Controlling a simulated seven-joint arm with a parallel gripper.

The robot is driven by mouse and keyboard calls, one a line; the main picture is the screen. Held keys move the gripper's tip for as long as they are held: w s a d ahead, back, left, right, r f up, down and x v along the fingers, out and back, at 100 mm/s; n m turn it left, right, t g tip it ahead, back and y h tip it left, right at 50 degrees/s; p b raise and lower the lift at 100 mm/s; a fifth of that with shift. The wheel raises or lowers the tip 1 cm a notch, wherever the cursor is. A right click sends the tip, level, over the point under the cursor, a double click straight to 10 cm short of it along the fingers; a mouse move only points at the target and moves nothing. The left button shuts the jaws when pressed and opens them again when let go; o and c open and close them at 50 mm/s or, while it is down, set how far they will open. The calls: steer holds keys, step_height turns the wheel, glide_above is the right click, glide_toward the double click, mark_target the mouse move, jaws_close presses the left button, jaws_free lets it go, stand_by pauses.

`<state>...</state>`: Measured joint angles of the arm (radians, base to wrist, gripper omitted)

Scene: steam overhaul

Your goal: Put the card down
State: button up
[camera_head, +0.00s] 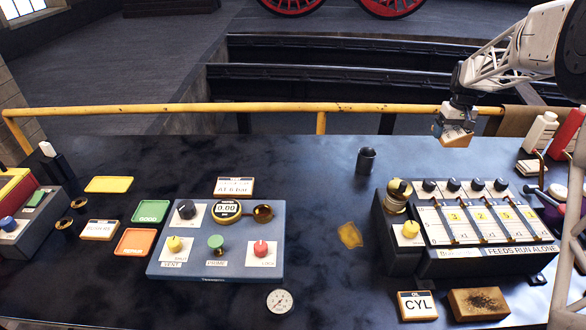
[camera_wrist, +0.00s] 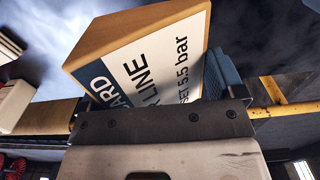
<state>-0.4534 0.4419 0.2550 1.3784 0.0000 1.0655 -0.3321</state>
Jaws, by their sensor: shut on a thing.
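The card (camera_head: 456,137) is a thick wooden-edged block with a white and dark blue printed face. In the wrist view the card (camera_wrist: 152,66) fills the upper middle, tilted, with "LINE" and "SET 5.5 bar" readable and part of the text hidden. My gripper (camera_head: 459,113) is shut on the card and holds it in the air at the upper right, by the yellow rail and above the far part of the dark bench (camera_head: 330,195). The fingertips are mostly hidden by the card and the gripper body.
A dark cup (camera_head: 366,160) stands left of the held card. The lubricator box (camera_head: 470,228) and the blue-grey gauge panel (camera_head: 215,240) stand nearer. A CYL card (camera_head: 417,305) and a brown block (camera_head: 479,303) lie in front. Green (camera_head: 150,212), orange and yellow trays lie left. The back-middle bench is clear.

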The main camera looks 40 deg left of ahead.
steer(key=shift+r, duration=0.95)
steer(key=s+a, duration=1.5)
steer(key=s, duration=0.5)
steer(key=s+a, duration=0.4)
steer(key=s, duration=0.9)
steer(key=s+a, duration=0.4)
steer(key=s, duration=0.9)
steer(key=f, duration=1)
steer(key=shift+w+a, duration=0.2)
steer(key=shift+a, duration=0.1)
steer(key=w+a, duration=0.3)
steer(key=a, duration=0.1)
steer(key=w+a+f, duration=0.1)
steer(key=w+a, duration=0.2)
steer(key=a, duration=0.1)
steer(key=w+a, duration=0.3)
steer(key=a, duration=0.2)
steer(key=shift+a+f, duration=0.1)
steer(key=shift+f, duration=0.15)
steer(key=shift+s, duration=0.1)
